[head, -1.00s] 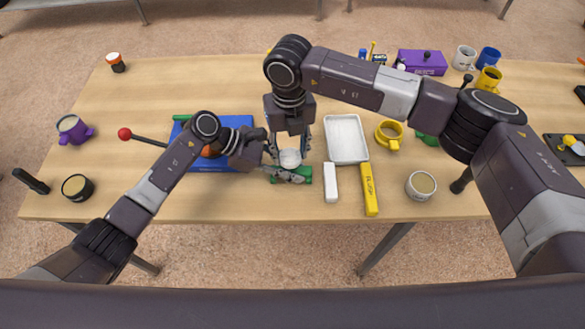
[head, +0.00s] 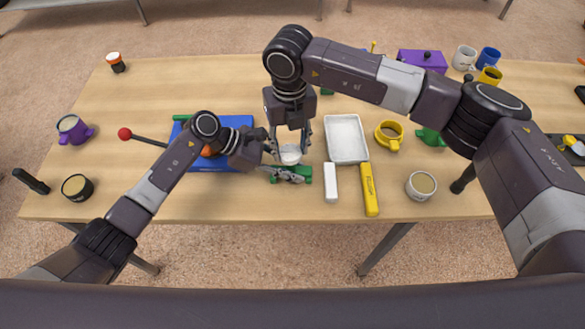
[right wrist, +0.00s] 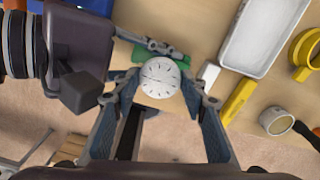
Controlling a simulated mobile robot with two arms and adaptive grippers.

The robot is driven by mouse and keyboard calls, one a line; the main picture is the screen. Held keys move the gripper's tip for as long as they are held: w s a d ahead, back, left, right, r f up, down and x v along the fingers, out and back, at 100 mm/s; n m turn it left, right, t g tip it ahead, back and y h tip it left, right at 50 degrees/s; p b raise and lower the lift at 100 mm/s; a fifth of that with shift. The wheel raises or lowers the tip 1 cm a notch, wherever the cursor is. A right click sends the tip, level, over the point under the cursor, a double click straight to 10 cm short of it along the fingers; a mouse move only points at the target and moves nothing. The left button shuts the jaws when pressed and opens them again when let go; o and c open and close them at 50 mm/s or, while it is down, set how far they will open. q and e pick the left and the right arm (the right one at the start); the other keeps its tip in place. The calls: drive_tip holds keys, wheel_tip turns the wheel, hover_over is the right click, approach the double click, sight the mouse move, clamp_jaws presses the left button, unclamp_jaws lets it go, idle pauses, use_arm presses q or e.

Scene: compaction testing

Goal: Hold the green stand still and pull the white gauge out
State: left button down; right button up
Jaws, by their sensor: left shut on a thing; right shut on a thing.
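The white gauge (head: 290,155) is round. Its dial face with dark marks shows in the right wrist view (right wrist: 160,77). My right gripper (head: 290,146) comes from above and is shut on the gauge, one finger on each side. The green stand (head: 304,172) is low on the table, just in front of the gauge in the head view and partly covered by fingers. It also shows behind the gauge in the right wrist view (right wrist: 146,53). My left gripper (head: 284,172) is shut on the stand from the left. Whether gauge and stand still touch is hidden.
To the right are a white block (head: 330,184), a yellow bar (head: 370,190) and a white tray (head: 364,124). A blue board (head: 235,123) and a red-knobbed lever (head: 125,134) are at left. The table's front edge is close below the stand.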

drive_tip(key=shift+r, duration=2.2)
use_arm(q)
drive_tip(key=c, duration=1.6)
unclamp_jaws()
drive_tip(key=v, duration=1.2)
